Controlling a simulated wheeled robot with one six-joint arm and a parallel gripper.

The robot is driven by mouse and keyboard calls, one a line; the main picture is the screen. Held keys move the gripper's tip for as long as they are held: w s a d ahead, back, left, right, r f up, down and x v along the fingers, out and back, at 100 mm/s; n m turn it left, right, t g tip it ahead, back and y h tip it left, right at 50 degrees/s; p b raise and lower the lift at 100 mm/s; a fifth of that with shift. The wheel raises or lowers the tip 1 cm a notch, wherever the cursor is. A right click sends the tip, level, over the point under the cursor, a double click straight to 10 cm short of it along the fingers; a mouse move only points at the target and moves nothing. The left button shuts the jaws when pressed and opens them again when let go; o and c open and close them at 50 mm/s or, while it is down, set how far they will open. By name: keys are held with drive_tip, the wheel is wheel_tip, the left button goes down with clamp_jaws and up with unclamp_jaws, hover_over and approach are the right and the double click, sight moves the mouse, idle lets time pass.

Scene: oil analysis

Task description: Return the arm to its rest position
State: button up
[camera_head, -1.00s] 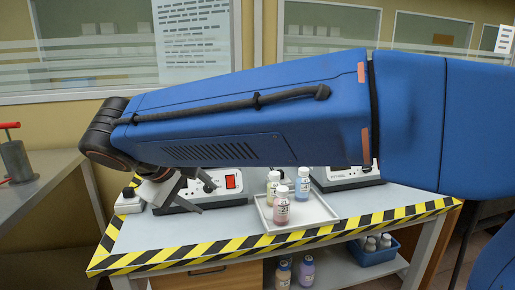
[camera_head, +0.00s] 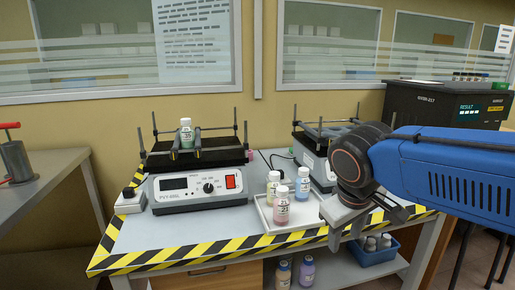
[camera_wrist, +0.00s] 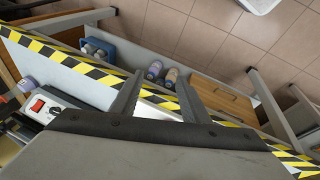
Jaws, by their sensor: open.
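My blue arm (camera_head: 445,172) reaches in from the right in the head view. My gripper (camera_head: 350,228) hangs at its end, pointing down near the front right of the table, to the right of the white tray. In the wrist view the two dark fingers of my gripper (camera_wrist: 158,98) are spread apart with nothing between them. Beyond them I see the table's striped edge and the floor. In the head view my gripper and wrist hide part of the table's right side.
The white tray (camera_head: 300,224) holds several small bottles. A black analyser (camera_head: 440,100) stands at the right. A blue bin (camera_head: 370,256) sits on the lower shelf.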

drive_tip(key=s+d+f+m+t+y, duration=0.1)
drive_tip(key=s+d+f+m, duration=0.4)
drive_tip(key=s+d+f, duration=0.3)
drive_tip(key=shift+s+d+f, duration=0.3)
drive_tip(key=shift+s+d, duration=0.1)
drive_tip(key=shift+s, duration=0.85)
idle(0.7)
